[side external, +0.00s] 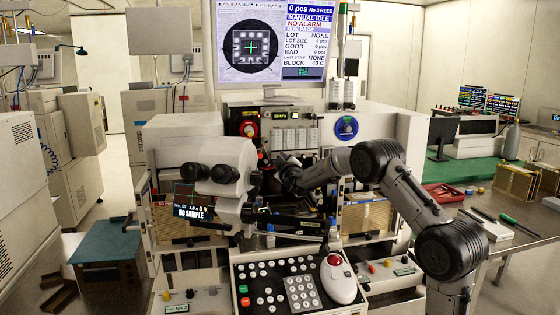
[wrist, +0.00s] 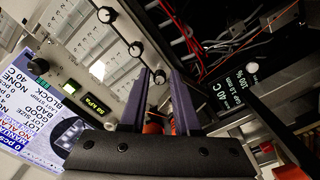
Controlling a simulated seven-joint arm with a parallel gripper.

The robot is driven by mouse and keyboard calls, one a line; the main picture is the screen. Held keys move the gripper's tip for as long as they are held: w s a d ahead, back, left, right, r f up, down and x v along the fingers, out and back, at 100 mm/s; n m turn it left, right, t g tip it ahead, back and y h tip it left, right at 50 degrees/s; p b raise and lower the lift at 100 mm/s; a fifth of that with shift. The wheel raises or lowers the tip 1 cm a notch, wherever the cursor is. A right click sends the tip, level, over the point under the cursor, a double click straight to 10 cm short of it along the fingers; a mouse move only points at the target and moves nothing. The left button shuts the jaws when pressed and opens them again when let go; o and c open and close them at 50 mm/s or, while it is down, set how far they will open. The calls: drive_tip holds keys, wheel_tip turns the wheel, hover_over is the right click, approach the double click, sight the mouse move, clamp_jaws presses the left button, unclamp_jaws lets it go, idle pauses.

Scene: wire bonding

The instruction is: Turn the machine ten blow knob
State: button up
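No label shows which is the blow knob. My gripper (wrist: 159,74) has its two dark fingers apart, with the lower knob seen between their tips. I cannot tell whether they touch it. In the side view my gripper (side external: 286,168) is at the machine (side external: 386,130) front, below the button panel (side external: 294,138); its fingertips are too small to tell apart there.
The microscope head (side external: 222,165) stands close left of my gripper. Below are a keypad console (side external: 275,295) and a trackball mouse (side external: 338,280). Red and black wires (wrist: 190,40) hang near the fingers.

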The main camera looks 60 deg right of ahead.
clamp_jaws()
drive_tip(key=shift+n, duration=0.3)
idle(0.3)
drive_tip(key=n, duration=2.2)
drive_tip(key=shift+f, duration=0.1)
idle(0.4)
